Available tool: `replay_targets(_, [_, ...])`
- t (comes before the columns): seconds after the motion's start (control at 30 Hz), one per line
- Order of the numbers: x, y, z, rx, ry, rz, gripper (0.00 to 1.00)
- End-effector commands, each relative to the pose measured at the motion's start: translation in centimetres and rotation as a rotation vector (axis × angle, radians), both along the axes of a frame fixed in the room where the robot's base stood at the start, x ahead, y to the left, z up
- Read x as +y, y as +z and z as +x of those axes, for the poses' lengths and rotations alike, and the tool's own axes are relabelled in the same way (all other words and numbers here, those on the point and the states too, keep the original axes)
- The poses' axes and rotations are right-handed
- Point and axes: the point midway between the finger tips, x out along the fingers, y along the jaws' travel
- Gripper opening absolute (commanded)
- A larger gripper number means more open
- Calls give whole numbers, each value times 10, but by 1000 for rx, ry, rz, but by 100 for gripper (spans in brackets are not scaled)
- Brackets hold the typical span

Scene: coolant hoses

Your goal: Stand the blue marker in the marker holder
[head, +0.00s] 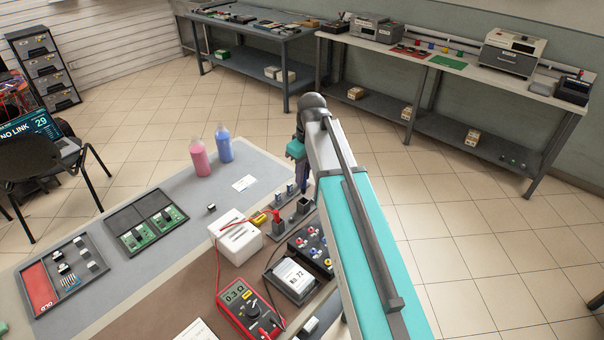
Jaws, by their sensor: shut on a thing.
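My gripper (303,182) hangs at the far end of my teal and white arm, over the right edge of the table. It is shut on a slim, dark bluish thing, which looks like the blue marker (304,188); it is small and partly hidden by the gripper and arm. It points downward, about upright. Just below it is a dark, square, open-topped cup (304,205), probably the marker holder. Whether the marker's lower end is above, behind or inside the cup, I cannot tell.
A grey rack with small blue-topped parts (280,198) stands beside the cup. Nearby are a white box (235,238), a red multimeter (249,311) with a red lead, and a panel of coloured knobs (311,247). Pink (199,157) and blue (224,147) bottles stand farther back.

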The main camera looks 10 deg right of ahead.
Motion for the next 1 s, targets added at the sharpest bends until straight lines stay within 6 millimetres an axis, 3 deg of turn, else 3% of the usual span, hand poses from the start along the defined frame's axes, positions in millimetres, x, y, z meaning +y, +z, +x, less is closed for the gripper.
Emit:
replay_targets(0.4, [-1,-25,0,0,-1,0,1])
replay_targets(1.0, [-1,-28,0,0,-2,0,1])
